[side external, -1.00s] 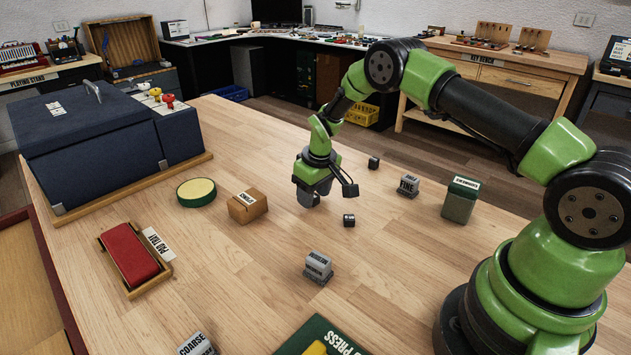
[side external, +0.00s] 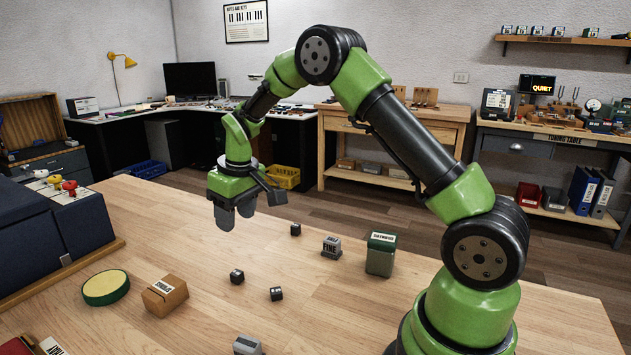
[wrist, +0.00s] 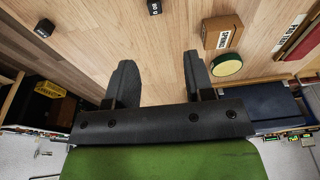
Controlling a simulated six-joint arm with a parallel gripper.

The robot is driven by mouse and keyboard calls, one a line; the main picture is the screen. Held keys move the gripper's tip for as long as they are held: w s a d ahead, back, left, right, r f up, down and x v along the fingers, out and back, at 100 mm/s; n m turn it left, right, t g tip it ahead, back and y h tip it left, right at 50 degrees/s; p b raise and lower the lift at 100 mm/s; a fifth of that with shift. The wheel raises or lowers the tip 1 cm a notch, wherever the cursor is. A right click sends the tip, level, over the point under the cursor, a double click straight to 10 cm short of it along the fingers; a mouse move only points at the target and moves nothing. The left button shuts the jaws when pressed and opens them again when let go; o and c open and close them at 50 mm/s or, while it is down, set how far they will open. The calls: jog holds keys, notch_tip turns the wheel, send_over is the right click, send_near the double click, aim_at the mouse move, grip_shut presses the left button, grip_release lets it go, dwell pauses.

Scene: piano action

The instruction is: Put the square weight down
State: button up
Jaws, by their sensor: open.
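Three small dark cubes stand apart on the wooden table in the side view: one nearer the gripper (side external: 237,276), one to its right (side external: 276,294) and one farther back (side external: 295,229). I cannot tell by their marks which is the square weight. My gripper (side external: 235,212) is raised above the table, over and behind the left cube, touching none of them. In the wrist view its two fingers (wrist: 160,72) are apart with nothing between them. Two dark cubes show there, one beyond the finger gap (wrist: 154,7) and one at upper left (wrist: 44,28).
A cardboard box (side external: 165,296) and a round green-rimmed pad (side external: 106,287) lie left of the cubes. Another grey block (side external: 247,345) is at the front edge of view.

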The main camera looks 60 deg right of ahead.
jog(key=s+a+r+m+t, duration=0.1)
jog(key=s+a+r, duration=0.15)
jog(key=r, duration=0.25)
jog(key=s+a+r+t, duration=0.1)
jog(key=s+a+r, duration=0.1)
jog(key=s+r, duration=0.3)
jog(key=s+a+r+m+t+y, duration=0.1)
jog(key=s+a+r, duration=0.1)
jog(key=s, duration=0.6)
jog(key=s+a+r+m+t+y, duration=0.1)
jog(key=s+a+r+t, duration=0.1)
jog(key=s, duration=0.7)
jog(key=shift+s+a+r+m, duration=0.3)
jog(key=shift+a+r+m, duration=0.15)
jog(key=shift+r, duration=0.5)
jog(key=shift+o, duration=0.5)
jog(key=shift+w, duration=0.1)
